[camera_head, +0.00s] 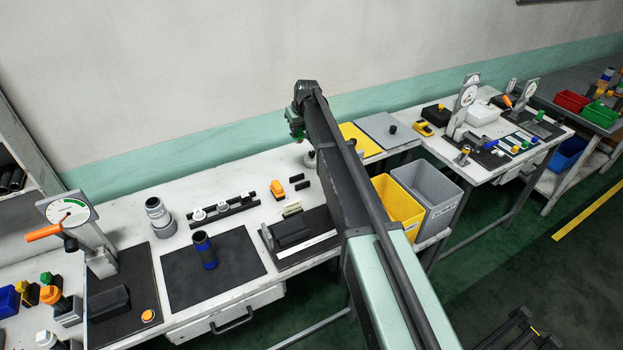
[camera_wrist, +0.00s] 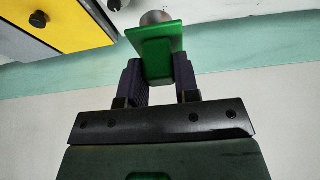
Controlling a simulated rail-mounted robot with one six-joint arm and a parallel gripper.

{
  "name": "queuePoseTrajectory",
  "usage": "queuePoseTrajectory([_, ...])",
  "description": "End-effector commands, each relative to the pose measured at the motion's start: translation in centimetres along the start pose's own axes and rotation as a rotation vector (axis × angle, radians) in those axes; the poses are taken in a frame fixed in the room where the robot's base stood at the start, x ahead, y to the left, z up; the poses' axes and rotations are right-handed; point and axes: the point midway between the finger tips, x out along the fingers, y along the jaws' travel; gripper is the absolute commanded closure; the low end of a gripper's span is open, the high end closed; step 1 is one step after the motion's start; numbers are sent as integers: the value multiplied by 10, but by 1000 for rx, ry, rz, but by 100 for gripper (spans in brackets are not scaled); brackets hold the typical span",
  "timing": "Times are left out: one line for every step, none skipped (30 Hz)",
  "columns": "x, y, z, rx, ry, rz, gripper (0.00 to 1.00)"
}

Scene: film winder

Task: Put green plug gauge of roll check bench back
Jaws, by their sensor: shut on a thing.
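The green plug gauge shows in the wrist view as a flat green handle (camera_wrist: 158,55) between the two fingers of my gripper (camera_wrist: 160,80). My gripper is shut on it. A grey rounded end (camera_wrist: 155,17) shows just beyond the handle; I cannot tell if it belongs to the gauge. In the head view my gripper (camera_head: 297,128) is at the far end of the arm, above the back edge of the long white bench (camera_head: 265,170), with a bit of green (camera_head: 298,134) under it. The arm hides part of the bench.
A grey metal piece (camera_head: 310,158) stands below my gripper. A yellow plate (camera_head: 360,140) and a grey plate (camera_head: 384,130) lie to its right. Yellow (camera_head: 398,205) and grey (camera_head: 428,190) bins stand between benches.

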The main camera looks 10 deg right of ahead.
Motion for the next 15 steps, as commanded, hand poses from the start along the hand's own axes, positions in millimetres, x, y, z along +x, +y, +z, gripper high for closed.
queuePoseTrajectory([9, 0, 4, 0, 0, 0, 96])
queuePoseTrajectory([15, 0, 6, 0, 0, 0, 96])
queuePoseTrajectory([25, 0, 10, 0, 0, 0, 96])
queuePoseTrajectory([34, 0, 14, 0, 0, 0, 96])
queuePoseTrajectory([43, 0, 18, 0, 0, 0, 96])
queuePoseTrajectory([57, 0, 24, 0, 0, 0, 96])
queuePoseTrajectory([68, 0, 28, 0, 0, 0, 96])
queuePoseTrajectory([78, 0, 32, 0, 0, 0, 96])
queuePoseTrajectory([91, 0, 38, 0, 0, 0, 96])
queuePoseTrajectory([101, 0, 42, 0, 0, 0, 96])
queuePoseTrajectory([110, 0, 46, 0, 0, 0, 96])
queuePoseTrajectory([123, 0, 51, 0, 0, 0, 96])
queuePoseTrajectory([131, 0, 54, 0, 0, 0, 96])
queuePoseTrajectory([138, 0, 57, 0, 0, 0, 96])
queuePoseTrajectory([145, 0, 60, 0, 0, 0, 96])
